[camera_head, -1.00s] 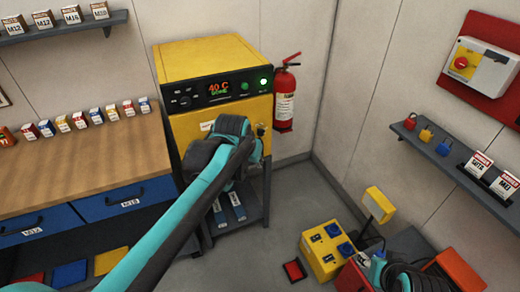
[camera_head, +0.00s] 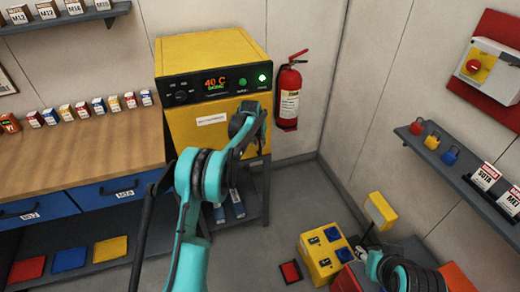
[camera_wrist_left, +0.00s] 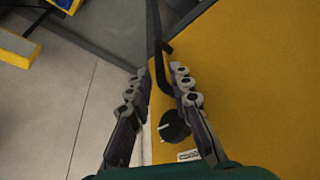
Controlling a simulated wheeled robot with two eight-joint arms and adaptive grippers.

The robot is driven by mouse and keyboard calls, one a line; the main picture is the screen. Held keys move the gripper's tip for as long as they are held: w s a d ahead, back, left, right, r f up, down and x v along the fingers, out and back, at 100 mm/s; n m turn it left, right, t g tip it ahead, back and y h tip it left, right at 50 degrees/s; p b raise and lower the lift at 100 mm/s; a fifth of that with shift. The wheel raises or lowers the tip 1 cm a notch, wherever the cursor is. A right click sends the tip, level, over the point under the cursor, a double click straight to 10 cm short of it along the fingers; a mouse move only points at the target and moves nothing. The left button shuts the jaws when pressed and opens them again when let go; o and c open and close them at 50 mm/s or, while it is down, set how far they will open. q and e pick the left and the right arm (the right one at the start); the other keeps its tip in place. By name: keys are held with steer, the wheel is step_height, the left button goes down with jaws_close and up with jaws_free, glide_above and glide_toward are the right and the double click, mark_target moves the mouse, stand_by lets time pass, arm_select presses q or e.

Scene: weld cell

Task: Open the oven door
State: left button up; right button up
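The yellow oven (camera_head: 210,52) stands against the back wall with a black control panel (camera_head: 215,84) reading 40 C. Its yellow door (camera_head: 195,128) looks shut. My left gripper (camera_head: 258,142) is at the door's right side in the head view, partly hidden by its own wrist. In the left wrist view, my left gripper's fingers (camera_wrist_left: 158,75) are apart, and the black door handle (camera_wrist_left: 158,92) runs between them. Contact with the handle is not clear. A black round knob (camera_wrist_left: 173,125) sits on the yellow face.
A wooden workbench (camera_head: 90,150) with blue drawers adjoins the oven on the left. A fire extinguisher (camera_head: 287,95) hangs close on the right. A yellow socket box (camera_head: 322,255) and a red pedal (camera_head: 291,272) are on the floor. Floor before the oven's right side is clear.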

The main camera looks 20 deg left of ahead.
mark_target(260, 147)
arm_select(q)
steer(key=b+x, duration=0.2)
steer(key=x, duration=0.4)
steer(key=shift+w+f, duration=0.2)
steer(key=shift+f, duration=0.05)
steer(key=shift+c, duration=0.2)
jaws_close()
